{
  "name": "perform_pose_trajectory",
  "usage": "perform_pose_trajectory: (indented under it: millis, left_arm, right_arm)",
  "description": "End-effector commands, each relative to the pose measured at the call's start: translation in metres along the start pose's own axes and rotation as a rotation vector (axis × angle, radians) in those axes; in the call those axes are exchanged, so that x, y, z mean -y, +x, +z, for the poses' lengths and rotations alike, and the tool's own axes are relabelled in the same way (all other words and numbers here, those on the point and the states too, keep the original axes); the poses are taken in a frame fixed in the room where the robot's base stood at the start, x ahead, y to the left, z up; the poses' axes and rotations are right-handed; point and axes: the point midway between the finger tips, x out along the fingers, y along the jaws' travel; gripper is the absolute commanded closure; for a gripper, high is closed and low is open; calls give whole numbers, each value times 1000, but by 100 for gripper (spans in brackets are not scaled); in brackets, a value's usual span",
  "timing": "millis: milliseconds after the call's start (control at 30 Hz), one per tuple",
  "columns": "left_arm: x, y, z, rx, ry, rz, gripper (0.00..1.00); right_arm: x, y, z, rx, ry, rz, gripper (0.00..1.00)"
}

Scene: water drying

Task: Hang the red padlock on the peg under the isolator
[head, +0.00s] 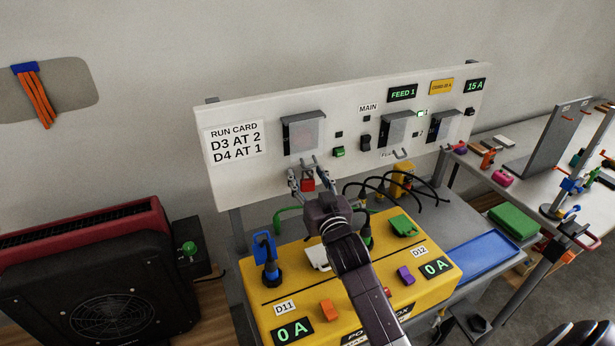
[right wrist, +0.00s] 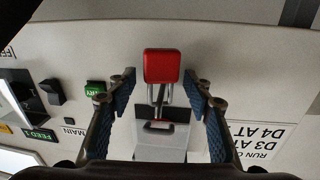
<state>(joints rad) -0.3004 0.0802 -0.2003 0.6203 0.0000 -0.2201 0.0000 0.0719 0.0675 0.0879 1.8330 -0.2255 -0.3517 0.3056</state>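The red padlock (head: 307,184) is just under the left isolator (head: 303,137) on the white panel. In the right wrist view, the padlock body (right wrist: 162,66) has its shackle toward the grey isolator (right wrist: 160,145). The shackle overlaps the metal peg (right wrist: 159,98); the padlock appears to hang there, though the exact contact is too small to see. My right gripper (head: 309,176) is around the padlock; in its wrist view the two fingers (right wrist: 161,88) stand apart, with gaps on both sides of the red body. My left gripper is not in view.
A yellow power box (head: 375,275) with plugs and black cables stands below the panel. A blue tray (head: 480,258) and green box (head: 514,222) are at right, before a cluttered side table. A black-and-red heater (head: 95,275) stands at left. The run card (head: 236,142) is beside the isolator.

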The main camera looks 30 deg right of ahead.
Motion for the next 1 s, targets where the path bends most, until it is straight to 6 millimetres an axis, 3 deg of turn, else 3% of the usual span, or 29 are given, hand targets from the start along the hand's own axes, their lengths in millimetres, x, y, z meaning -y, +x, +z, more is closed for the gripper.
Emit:
perform_pose_trajectory:
  millis: [367, 800, 1000]
  left_arm:
    - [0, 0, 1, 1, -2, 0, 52]
    - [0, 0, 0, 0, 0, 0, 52]
    - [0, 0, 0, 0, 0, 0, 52]
  right_arm:
    - [0, -9, 2, 3, 0, 0, 53]
    - [0, -94, 1, 3, 1, 1, 53]
    - [0, -115, 1, 1, 1, 0, 53]
